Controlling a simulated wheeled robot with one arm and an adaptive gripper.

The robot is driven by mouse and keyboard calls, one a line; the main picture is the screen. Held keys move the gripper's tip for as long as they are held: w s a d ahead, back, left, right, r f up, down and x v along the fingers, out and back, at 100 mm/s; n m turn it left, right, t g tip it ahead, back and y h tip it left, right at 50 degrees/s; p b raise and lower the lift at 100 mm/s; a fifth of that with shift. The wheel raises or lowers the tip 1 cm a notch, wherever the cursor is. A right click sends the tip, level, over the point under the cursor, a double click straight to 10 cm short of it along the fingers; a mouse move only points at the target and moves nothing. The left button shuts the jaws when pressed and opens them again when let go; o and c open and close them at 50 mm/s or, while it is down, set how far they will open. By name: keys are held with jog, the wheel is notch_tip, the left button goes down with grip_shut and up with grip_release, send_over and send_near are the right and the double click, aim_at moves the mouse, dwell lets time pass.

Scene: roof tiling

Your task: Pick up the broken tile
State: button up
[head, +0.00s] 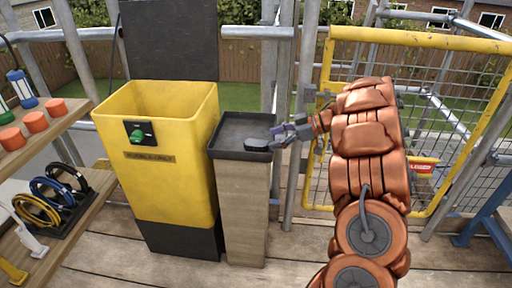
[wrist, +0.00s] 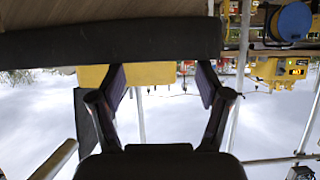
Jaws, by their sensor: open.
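No piece that I can surely call the broken tile shows. A small grey slab-like piece (head: 257,145) is at the right front edge of the dark tray (head: 222,153) in the head view; I cannot tell whether it is the tile. My gripper (head: 279,133) is beside it, over the tray's right side. In the wrist view my gripper (wrist: 160,84) has its two fingers apart with nothing between them. A wide dark band (wrist: 110,40) crosses just beyond the fingertips there; I cannot tell whether it is the tray rim or a tile.
A yellow bin (head: 180,185) with a green button and raised black lid stands left of the tray's wooden pedestal (head: 240,210). Shelves (head: 75,210) with coiled straps and orange items are at the left. A yellow mesh gate (head: 440,42) and scaffold poles stand behind my arm.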

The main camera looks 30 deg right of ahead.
aim_at(258, 143)
jog(key=shift+b+x, duration=0.5)
jog(key=shift+x, duration=2.5)
jog(key=shift+r, duration=0.1)
jog(key=shift+c, duration=0.4)
jog(key=c, duration=1.3)
